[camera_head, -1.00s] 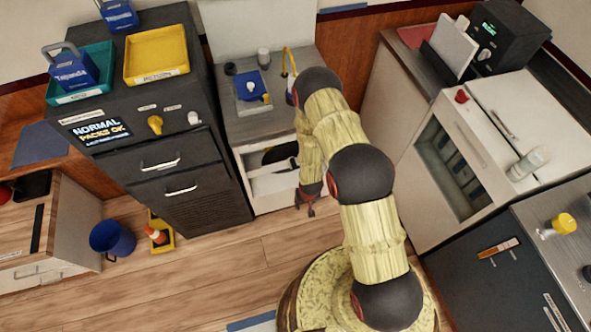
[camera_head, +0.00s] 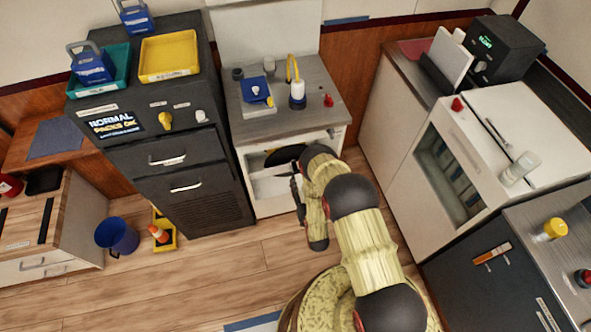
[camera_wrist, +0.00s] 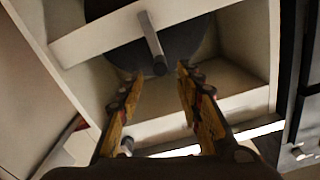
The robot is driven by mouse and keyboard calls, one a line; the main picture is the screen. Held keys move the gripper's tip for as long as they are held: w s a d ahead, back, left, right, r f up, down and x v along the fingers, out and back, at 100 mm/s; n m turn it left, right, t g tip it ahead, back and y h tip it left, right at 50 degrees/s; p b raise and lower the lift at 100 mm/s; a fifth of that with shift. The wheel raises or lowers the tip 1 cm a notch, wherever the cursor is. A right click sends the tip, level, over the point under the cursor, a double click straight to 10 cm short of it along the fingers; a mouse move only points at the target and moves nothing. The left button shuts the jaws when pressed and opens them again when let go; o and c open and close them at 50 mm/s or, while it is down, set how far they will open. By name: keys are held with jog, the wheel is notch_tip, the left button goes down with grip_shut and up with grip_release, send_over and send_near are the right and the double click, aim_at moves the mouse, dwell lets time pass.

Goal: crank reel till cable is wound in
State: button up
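The reel is a dark round disc inside the open white cabinet under the counter; it shows in the head view (camera_head: 286,155) and at the top of the wrist view (camera_wrist: 185,42). In the wrist view a pale flat bar crosses in front of it, and a grey peg-like handle (camera_wrist: 151,40) sticks out from the bar toward me. My gripper (camera_wrist: 158,77) is open and empty, its yellow and black fingers apart. The handle's dark end is just beyond and between the fingertips, with no visible contact. In the head view my gripper (camera_head: 297,190) is at the cabinet front. I cannot make out the cable.
A dark drawer cabinet (camera_head: 190,160) stands left and a white cabinet (camera_head: 470,130) right. A blue bucket (camera_head: 117,236) sits on open floor.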

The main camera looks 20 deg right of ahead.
aim_at(296, 172)
jog(key=shift+w+b, duration=0.6)
jog(key=shift+w, duration=3.25)
jog(key=c, duration=0.3)
grip_shut()
